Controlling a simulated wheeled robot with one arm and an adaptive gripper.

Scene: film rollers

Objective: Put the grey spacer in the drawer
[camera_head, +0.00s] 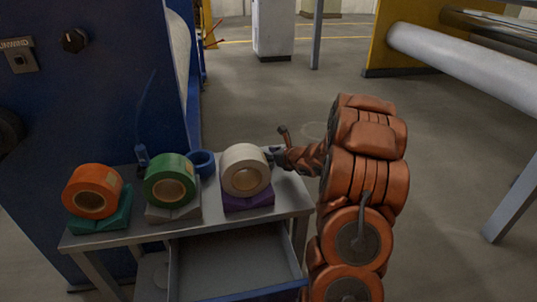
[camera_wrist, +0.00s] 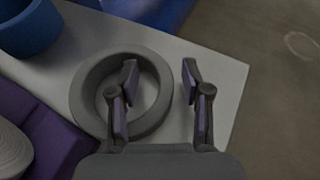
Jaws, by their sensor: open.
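The grey spacer (camera_wrist: 82,98), a thick ring, lies flat on the table top in the wrist view. My gripper (camera_wrist: 160,88) is open above it. One finger shows over the ring's hole and the other beyond its right side, so the ring's right wall appears between them. I cannot tell how far down the fingertips reach. In the head view my gripper (camera_head: 275,155) is at the table's right back, and the spacer is hidden or too small to make out. The drawer (camera_head: 230,262) under the table top is pulled open and its visible inside looks empty.
Orange (camera_head: 92,190), green (camera_head: 170,181) and white (camera_head: 246,170) rolls sit on teal, grey and purple holders along the table (camera_head: 140,233). A blue ring (camera_head: 203,163) stands behind, between the green and white rolls. A blue machine is at the left; open floor lies behind.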

